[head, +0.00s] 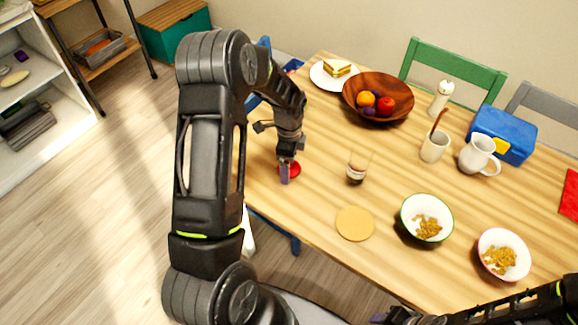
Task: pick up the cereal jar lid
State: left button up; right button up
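A small round red object (294,169), which looks like a lid, is near the table's left edge. My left gripper (286,172) points down right at it, and a finger covers part of it. I cannot tell whether the fingers are closed on it or whether it is lifted. A clear glass jar (356,168) with a dark bottom stands to its right. A flat round tan disc (355,223) lies nearer the front edge; I cannot tell if it is a lid. My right gripper (384,317) is low at the bottom edge, and its finger opening is unclear.
A wooden fruit bowl (355,91) and a sandwich plate (318,77) stand at the back. A mug (434,148), a white pitcher (476,154) and a blue box (511,128) are right of the jar. Two cereal bowls (409,209) (492,240) stand at front right.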

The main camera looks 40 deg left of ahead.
pick_arm(q)
jog(key=shift+c, duration=0.2)
dwell(0.3)
jog(key=c, duration=1.4)
